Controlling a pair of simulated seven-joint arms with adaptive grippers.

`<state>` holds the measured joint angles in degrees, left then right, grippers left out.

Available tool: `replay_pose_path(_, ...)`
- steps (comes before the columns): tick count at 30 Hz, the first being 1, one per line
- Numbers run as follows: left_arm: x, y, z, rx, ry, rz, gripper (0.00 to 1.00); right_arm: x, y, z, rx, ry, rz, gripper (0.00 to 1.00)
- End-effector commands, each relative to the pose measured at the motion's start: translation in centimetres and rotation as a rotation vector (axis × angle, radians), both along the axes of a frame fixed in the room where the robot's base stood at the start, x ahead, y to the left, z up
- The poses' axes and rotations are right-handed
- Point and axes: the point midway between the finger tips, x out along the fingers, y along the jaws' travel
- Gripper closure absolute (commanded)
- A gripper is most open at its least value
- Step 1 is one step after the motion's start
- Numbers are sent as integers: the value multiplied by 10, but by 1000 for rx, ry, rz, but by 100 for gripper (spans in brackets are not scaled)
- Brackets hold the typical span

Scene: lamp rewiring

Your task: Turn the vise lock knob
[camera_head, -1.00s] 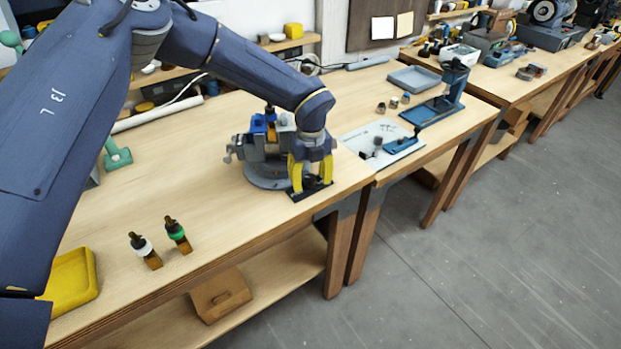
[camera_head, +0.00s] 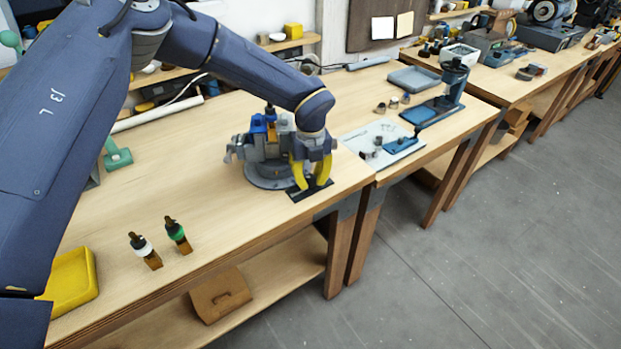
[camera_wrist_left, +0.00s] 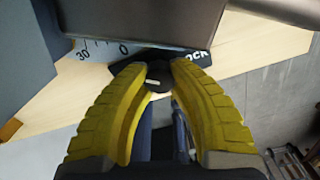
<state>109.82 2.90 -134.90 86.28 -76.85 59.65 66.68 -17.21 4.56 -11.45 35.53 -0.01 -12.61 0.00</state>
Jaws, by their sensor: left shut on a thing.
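The vise (camera_head: 268,150) is grey with blue parts on a round base and stands near the front edge of the bench. The lock knob (camera_wrist_left: 158,76) is small and black with a white mark. It shows in the left wrist view between the yellow fingertips, beside a dark plate with partly hidden lettering ending "OCK" (camera_wrist_left: 194,56) and a degree scale (camera_wrist_left: 100,48). My left gripper (camera_head: 310,184) points down at the vise's front; in the left wrist view its fingers (camera_wrist_left: 158,78) are closed on the knob from both sides. My right gripper is in neither view.
A white board with small parts (camera_head: 382,140) and a blue stand (camera_head: 440,98) are to the right. The bench between the vise and the small parts is clear.

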Motion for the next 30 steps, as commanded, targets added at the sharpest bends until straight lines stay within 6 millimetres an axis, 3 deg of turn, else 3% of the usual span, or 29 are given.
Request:
replay_pose_path(8, -2, 0, -1, -1, 5, -150, 100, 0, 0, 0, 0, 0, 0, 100)
replay_pose_path(30, -3, 3, -2, -1, 8, -846, 100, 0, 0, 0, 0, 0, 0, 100)
